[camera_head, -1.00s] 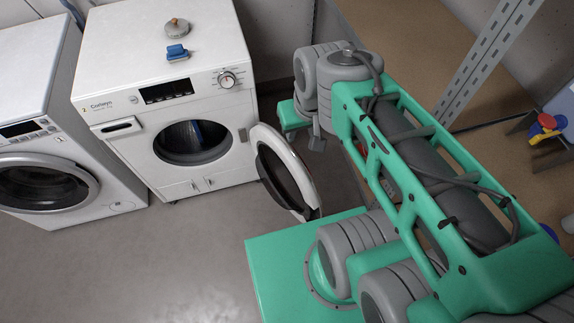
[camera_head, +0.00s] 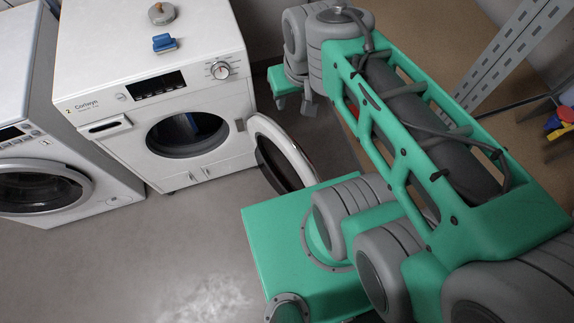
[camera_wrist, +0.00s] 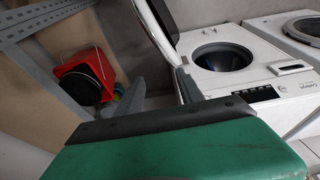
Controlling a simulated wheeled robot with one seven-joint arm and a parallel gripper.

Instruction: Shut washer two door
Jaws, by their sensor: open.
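Washer two (camera_head: 105,132) is a white front-loader marked "2", with its round opening uncovered. Its door (camera_head: 268,150) hangs open from the right side of the opening and sticks out to the front. My base hides the door's lower end. My gripper (camera_head: 295,102) is open and empty, to the right of the washer and past the door's hinge. In the wrist view, washer two (camera_wrist: 272,78) and its door (camera_wrist: 153,22) appear upside down. My gripper's fingers (camera_wrist: 160,92) are spread there, the right one near the door's edge. I cannot tell whether they touch.
Another white washer (camera_head: 30,110) stands to the left. A blue brush (camera_head: 164,43) and a round grey item (camera_head: 161,13) lie on washer two. A metal-post shelf (camera_head: 515,50) is at the right, with a red bin (camera_wrist: 85,72). Floor in front is clear.

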